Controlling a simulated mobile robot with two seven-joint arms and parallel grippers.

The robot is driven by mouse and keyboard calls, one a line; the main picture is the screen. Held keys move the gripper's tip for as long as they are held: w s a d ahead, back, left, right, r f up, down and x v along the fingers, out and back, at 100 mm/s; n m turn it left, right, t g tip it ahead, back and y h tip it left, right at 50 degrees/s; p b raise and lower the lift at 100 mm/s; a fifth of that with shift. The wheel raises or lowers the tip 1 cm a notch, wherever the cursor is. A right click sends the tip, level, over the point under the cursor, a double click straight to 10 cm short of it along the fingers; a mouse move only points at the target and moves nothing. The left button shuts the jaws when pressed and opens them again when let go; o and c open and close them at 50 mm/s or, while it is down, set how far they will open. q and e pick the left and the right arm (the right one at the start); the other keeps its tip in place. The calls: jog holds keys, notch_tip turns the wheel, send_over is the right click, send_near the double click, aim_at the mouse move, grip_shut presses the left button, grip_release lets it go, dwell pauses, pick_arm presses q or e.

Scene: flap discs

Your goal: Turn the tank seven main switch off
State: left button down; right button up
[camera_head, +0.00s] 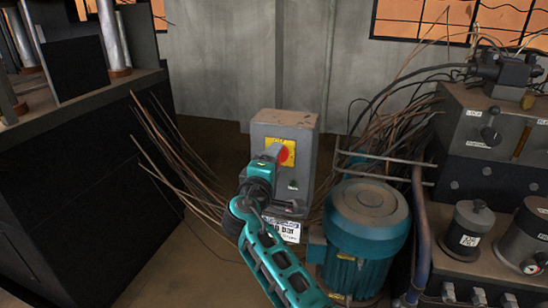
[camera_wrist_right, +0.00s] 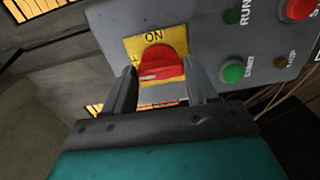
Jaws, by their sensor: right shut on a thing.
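A grey switch box (camera_head: 298,128) stands against the back wall in the head view. It carries a red rotary switch (camera_wrist_right: 161,64) on a yellow plate (camera_wrist_right: 134,46) marked "ON" at one edge. My right gripper (camera_wrist_right: 161,82) is in front of this switch, with one finger on each side of the red knob, shut on it. In the head view the right gripper (camera_head: 277,152) hides part of the plate and knob. A white label (camera_head: 287,232) below the box is partly hidden and I cannot read its tank number. My left gripper is not in view.
A green button (camera_wrist_right: 232,72) and a red button (camera_wrist_right: 300,8) sit beside the switch. A teal motor (camera_head: 367,235) stands right of the box. Loose cables (camera_head: 180,150) run on both sides. A dark cabinet (camera_head: 80,185) stands left, a control unit (camera_head: 490,130) right.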

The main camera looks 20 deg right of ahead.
jog(key=shift+n, duration=0.3)
jog(key=shift+r, duration=0.1)
jog(key=o, duration=1.1)
jog(key=shift+c, duration=0.2)
